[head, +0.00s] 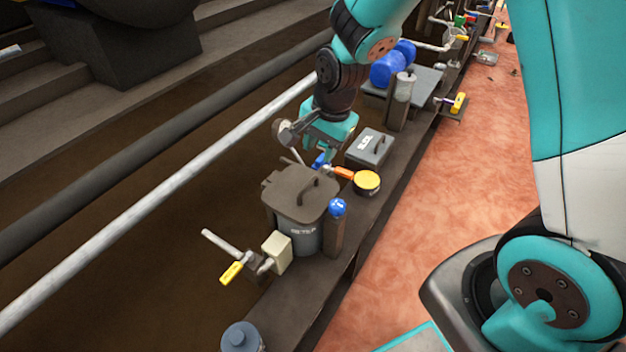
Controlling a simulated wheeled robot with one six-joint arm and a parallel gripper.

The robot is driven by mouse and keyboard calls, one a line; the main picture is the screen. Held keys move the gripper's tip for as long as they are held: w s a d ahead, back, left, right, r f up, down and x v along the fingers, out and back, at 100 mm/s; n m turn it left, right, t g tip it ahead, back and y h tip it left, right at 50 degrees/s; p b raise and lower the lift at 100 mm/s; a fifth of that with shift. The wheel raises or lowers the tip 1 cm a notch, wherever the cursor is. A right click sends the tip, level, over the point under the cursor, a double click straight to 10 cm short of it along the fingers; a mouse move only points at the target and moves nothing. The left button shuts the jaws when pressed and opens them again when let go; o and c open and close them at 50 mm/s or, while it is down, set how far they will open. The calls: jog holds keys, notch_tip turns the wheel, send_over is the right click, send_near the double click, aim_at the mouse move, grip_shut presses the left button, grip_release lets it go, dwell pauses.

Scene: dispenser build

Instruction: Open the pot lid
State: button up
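The grey pot (307,240) stands on the narrow dark bench in the head view, with lettering on its front. Its brownish-grey lid (286,194) lies flat on top and appears closed, with a dark arched handle (309,188) toward its right side. My gripper (322,158) hangs down behind the pot in the picture, up and to the right of the lid handle and apart from it. Its fingers are small and partly hidden by its teal body, so I cannot tell whether they are open or shut. I see nothing held in it.
A blue-topped post (337,208) stands close at the pot's right. A yellow round piece (367,181) and a grey box (369,147) with a handle are behind it. A yellow-handled valve (232,273) and a cream box (277,252) are in front. The red floor (440,210) at right is clear.

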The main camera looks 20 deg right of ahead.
aim_at(312, 179)
jog(key=f, duration=0.3)
jog(key=w+f+b, duration=0.1)
jog(key=f, duration=0.2)
jog(key=a+f+b, duration=0.1)
jog(key=f, duration=0.2)
jog(key=shift+w+f, duration=0.2)
jog(key=shift+w, duration=0.05)
grip_shut()
